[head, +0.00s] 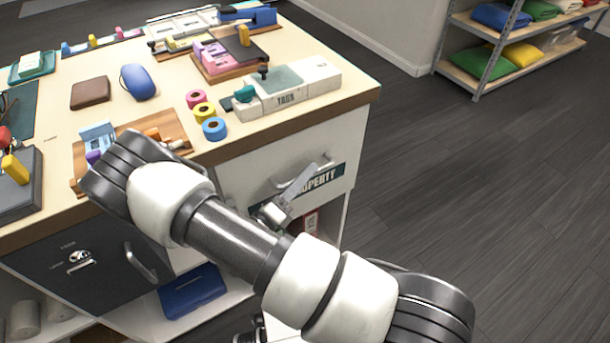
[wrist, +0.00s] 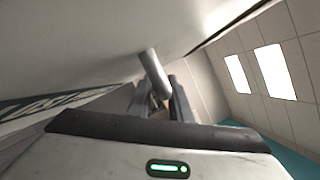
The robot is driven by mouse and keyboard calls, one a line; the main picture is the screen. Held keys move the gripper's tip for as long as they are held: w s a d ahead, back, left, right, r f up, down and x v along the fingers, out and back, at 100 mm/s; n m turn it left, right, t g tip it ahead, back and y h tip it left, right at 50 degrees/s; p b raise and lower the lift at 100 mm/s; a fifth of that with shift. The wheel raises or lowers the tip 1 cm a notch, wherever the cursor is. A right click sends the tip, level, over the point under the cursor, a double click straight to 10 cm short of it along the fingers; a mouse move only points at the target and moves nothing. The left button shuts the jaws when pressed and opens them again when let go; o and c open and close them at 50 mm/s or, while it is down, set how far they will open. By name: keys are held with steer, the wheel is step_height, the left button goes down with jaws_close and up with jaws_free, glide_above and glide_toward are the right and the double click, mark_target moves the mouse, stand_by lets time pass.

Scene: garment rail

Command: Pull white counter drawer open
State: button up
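The white drawer (head: 240,180) is in the right part of the counter front, under the worktop, with a dark label reading "PROPERTY". Its front looks flush with the counter. Its metal bar handle (head: 292,182) is partly covered by my gripper (head: 299,189). In the wrist view, the grey handle bar (wrist: 153,70) lies at the fingertips, with its lower end between the two fingers of my gripper (wrist: 158,82). The fingers are apart, with a gap showing between them. Whether either finger touches the bar is unclear. My arm hides part of the drawer's lower left.
A dark drawer (head: 95,262) with its own handle and a lock is at the left. A blue case (head: 192,290) lies on the open shelf below. The worktop holds tape rolls, a tag box (head: 290,92) and other items. Floor to the right is clear, up to a shelf rack (head: 495,50).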

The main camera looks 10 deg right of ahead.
jaws_close()
